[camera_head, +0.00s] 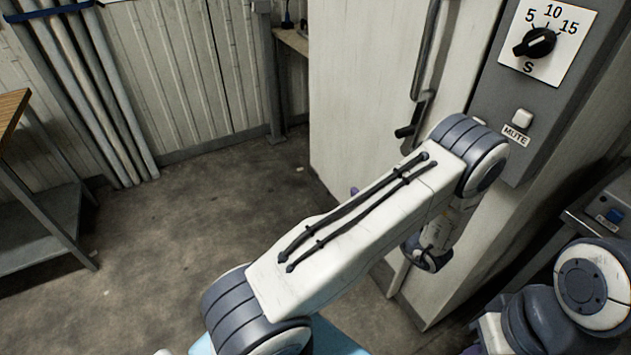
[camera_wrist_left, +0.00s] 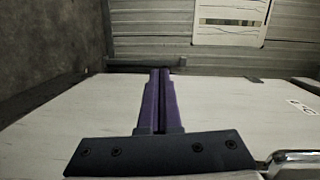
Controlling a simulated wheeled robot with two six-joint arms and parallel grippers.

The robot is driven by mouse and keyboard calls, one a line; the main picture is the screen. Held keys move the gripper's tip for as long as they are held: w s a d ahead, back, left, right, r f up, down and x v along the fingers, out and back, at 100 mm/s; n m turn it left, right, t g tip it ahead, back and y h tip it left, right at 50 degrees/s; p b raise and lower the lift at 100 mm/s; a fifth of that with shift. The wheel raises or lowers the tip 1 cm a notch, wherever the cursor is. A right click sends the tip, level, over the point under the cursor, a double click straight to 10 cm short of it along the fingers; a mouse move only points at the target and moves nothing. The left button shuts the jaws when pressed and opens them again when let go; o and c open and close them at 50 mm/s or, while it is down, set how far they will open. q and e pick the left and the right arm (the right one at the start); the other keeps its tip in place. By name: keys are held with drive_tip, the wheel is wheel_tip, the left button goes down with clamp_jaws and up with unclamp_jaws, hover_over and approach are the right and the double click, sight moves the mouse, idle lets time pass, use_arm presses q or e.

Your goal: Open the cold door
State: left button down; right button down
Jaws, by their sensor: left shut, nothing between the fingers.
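The cold door appears as a pale, scuffed panel (camera_head: 360,80) behind my left arm in the head view. A long upright metal handle (camera_head: 427,50) with a dark latch end (camera_head: 405,132) is on it. In the left wrist view, my left gripper (camera_wrist_left: 160,72) has purple fingers shut together, empty, over a pale panel (camera_wrist_left: 60,125). A shiny metal handle part (camera_wrist_left: 294,164) shows at bottom right, apart from the fingers. In the head view the arm mostly hides this gripper. My right gripper is out of view.
A grey control box (camera_head: 490,95) with a dial (camera_head: 534,42) and mute button stands right of the door. A shelf table (camera_head: 45,225) and pale tubes (camera_head: 90,90) are at left. Concrete floor (camera_head: 180,230) between is clear.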

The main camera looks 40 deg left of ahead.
use_arm(q)
drive_tip(key=s+a+g+y+p, duration=0.1)
drive_tip(key=s+a, duration=0.1)
drive_tip(key=a, duration=1.1)
drive_tip(key=shift+r, duration=0.1)
drive_tip(key=shift+w, duration=0.15)
idle(1.3)
